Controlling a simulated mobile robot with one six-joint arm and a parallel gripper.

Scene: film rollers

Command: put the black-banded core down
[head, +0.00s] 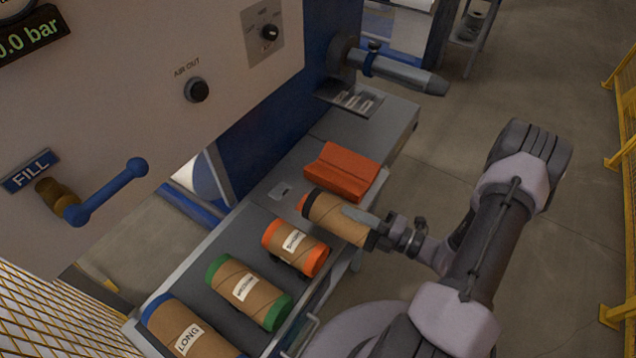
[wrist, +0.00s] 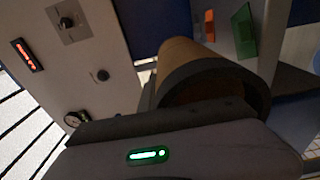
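The black-banded core (head: 335,217) is a brown cardboard tube with dark bands at its ends. It lies on its side over the near edge of the grey shelf (head: 392,128), between the orange-banded core and the orange cradle block. My gripper (head: 364,222) is shut on its right end, with one finger along its top; the other finger is hidden. I cannot tell whether the core touches the shelf. In the wrist view the core (wrist: 190,62) fills the middle, its open dark-banded end facing the camera.
An orange-banded core (head: 297,248), a green-banded core (head: 250,290) and a blue-banded core (head: 190,325) lie in a row on the shelf. An orange grooved block (head: 341,171) sits behind the held core. A spindle (head: 400,72) juts from the machine above. A blue-handled valve (head: 108,192) is at left.

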